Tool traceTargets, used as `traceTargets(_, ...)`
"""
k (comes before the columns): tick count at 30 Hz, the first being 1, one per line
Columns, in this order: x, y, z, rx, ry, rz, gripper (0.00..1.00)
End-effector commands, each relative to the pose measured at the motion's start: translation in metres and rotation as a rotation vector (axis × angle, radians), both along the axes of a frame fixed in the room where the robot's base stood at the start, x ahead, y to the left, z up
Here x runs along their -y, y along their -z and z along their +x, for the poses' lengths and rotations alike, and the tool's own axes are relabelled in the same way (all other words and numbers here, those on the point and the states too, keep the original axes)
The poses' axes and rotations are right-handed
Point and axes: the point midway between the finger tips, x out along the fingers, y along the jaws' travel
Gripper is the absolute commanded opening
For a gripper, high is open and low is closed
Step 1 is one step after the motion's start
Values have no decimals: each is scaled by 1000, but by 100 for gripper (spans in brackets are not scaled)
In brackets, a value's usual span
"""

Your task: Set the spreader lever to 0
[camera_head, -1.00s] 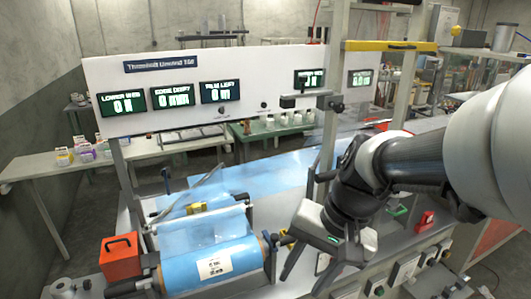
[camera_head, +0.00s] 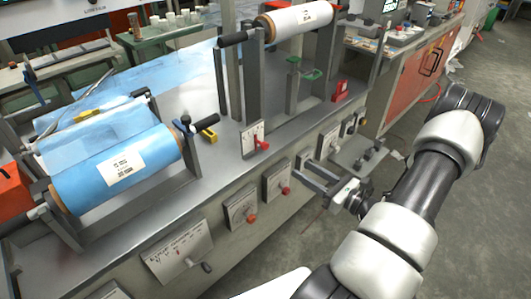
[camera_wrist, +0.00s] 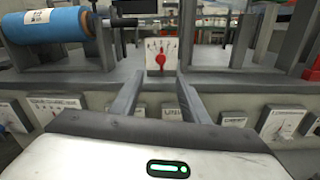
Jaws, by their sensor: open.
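A white scale plate (camera_head: 251,133) with a red lever (camera_head: 262,145) stands on the grey bench's front edge. In the wrist view this plate (camera_wrist: 153,48) is upright near the middle, with its red lever (camera_wrist: 161,59) and small marks above. I cannot read which plate is named spreader. My gripper (camera_head: 306,174) is in front of the bench, to the right of and lower than that plate in the head view. Its two fingers (camera_wrist: 160,80) are apart with nothing between them, pointing toward the lever and not touching it.
More dial plates with red knobs (camera_head: 277,181) (camera_head: 240,206) and a wide scale plate (camera_head: 180,252) line the bench front. A blue film roll (camera_head: 115,170) lies at left and a white roll (camera_head: 300,18) behind.

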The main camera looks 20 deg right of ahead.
Motion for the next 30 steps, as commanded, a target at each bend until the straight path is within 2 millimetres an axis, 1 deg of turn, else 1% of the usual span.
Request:
traceTargets(2,1,2,3,2,13,7,41)
traceTargets(5,-4,2,14,3,9,5,41)
traceTargets(8,-12,2,31,3,6,6,41)
traceTargets(21,-48,2,119,2,5,3,41)
traceTargets(27,-59,2,148,2,7,3,41)
traceTargets(30,-63,2,156,2,7,4,41)
